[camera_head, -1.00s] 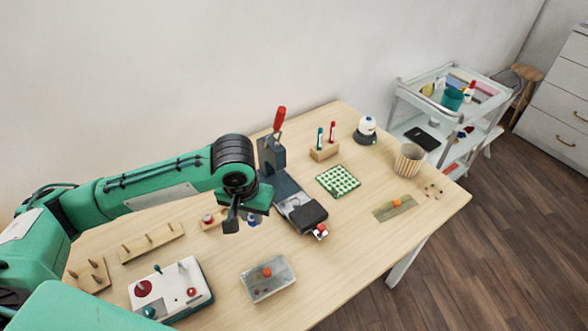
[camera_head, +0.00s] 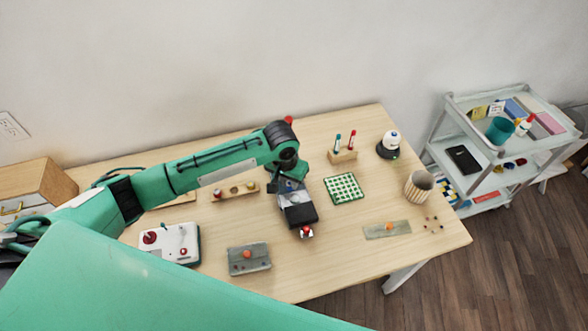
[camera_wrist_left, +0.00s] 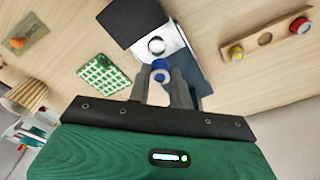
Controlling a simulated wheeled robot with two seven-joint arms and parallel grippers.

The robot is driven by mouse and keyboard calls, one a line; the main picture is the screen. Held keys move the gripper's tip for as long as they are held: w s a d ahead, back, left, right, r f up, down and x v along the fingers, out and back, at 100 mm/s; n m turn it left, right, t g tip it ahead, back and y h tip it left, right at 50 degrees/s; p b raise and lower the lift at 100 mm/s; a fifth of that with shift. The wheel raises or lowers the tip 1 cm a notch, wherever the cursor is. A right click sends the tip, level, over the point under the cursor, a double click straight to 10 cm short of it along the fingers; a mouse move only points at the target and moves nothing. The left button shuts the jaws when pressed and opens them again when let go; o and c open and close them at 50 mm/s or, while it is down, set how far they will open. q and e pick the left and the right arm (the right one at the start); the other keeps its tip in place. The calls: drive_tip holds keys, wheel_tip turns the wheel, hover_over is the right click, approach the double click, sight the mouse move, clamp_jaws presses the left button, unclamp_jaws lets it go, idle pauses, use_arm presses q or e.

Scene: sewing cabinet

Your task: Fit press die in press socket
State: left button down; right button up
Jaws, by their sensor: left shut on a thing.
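My left gripper (camera_wrist_left: 166,88) is shut on a small blue press die (camera_wrist_left: 160,67), which shows between its fingertips in the left wrist view. Just beyond the die, a round ring-shaped press socket (camera_wrist_left: 156,45) sits on the pale plate of the press. I cannot tell how high the die is above the plate; it appears beside the ring in the picture. In the head view my left gripper (camera_head: 288,180) is over the press (camera_head: 300,216), whose dark block shows in front. The gripper and arm hide the socket and die there.
A wooden rack (camera_wrist_left: 281,38) holds a red and a yellow piece with an empty hole between.

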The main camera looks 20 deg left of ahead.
use_arm(q)
drive_tip(key=f+p, duration=0.1)
drive_tip(key=w+d+f+m+p, duration=0.1)
drive_tip(key=p, duration=0.1)
drive_tip(key=shift+w+d+f+p, duration=0.1)
drive_tip(key=shift+w+p, duration=0.1)
drive_tip(key=shift+p, duration=0.1)
use_arm(e)
wheel_tip(320, 180, up, 5)
use_arm(q)
wheel_tip(320, 180, down, 5)
drive_tip(key=b, duration=0.5)
use_arm(e)
drive_tip(key=f, duration=0.5)
drive_tip(key=shift+s+d+f, duration=0.1)
drive_tip(key=shift+s+f, duration=0.15)
drive_tip(key=shift+s, duration=0.15)
use_arm(q)
drive_tip(key=shift+r+p, duration=0.25)
drive_tip(key=shift+p, duration=0.15)
use_arm(e)
drive_tip(key=shift+r, duration=0.55)
use_arm(q)
drive_tip(key=shift+f+p, duration=0.65)
drive_tip(key=shift+p, duration=0.2)
use_arm(e)
drive_tip(key=shift+r, duration=0.85)
idle(0.4)
